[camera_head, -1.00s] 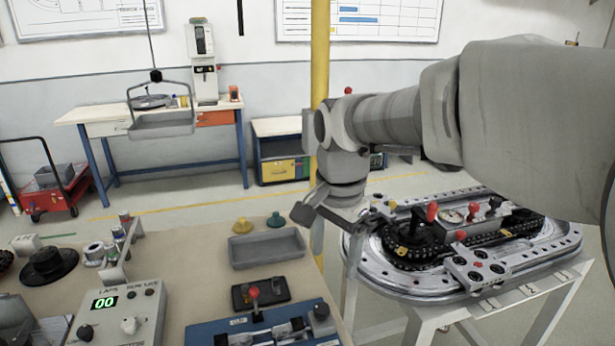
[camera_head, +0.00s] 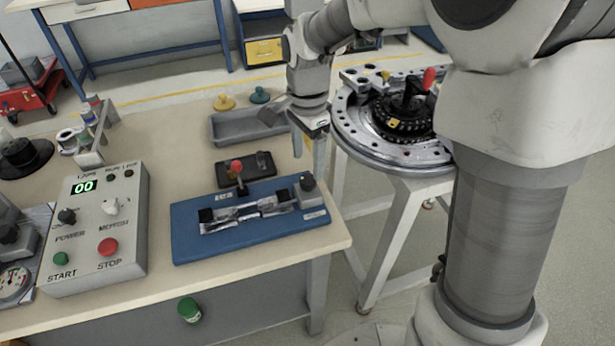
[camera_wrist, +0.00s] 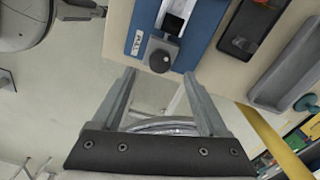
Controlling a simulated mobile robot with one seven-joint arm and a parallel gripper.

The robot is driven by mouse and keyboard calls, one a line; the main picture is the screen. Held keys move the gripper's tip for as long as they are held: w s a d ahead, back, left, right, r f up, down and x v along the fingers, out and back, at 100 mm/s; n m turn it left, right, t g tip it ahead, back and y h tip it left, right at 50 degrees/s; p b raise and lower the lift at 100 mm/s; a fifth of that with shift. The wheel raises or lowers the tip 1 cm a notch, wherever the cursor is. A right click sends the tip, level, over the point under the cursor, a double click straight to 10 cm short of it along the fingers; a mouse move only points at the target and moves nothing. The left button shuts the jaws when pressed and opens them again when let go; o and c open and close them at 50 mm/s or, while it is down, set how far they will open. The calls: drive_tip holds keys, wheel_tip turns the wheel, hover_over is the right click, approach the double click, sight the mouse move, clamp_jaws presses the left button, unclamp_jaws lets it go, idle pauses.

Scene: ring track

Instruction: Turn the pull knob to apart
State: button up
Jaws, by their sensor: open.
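The pull knob (camera_head: 307,183) is a dark grey round knob on a grey block at the right end of the blue fixture (camera_head: 190,248). In the wrist view the knob (camera_wrist: 159,60) shows near the top middle, beside a small label on the blue plate (camera_wrist: 133,40). My gripper (camera_head: 309,148) hangs behind the fixture, near the table's right edge. In the wrist view its fingers (camera_wrist: 159,74) are spread, with the knob in line with the gap just beyond their tips. Nothing is held, and the fingers look apart from the knob.
A control box (camera_head: 130,205) stands left of the fixture. The ring track (camera_head: 375,150) stands right of the table. A green jar (camera_head: 189,310) shows below the table's front edge.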

sight(308, 179)
wheel_tip(308, 179, down, 7)
drive_tip(key=shift+r+b, duration=0.1)
drive_tip(key=shift+b, duration=0.45)
clamp_jaws()
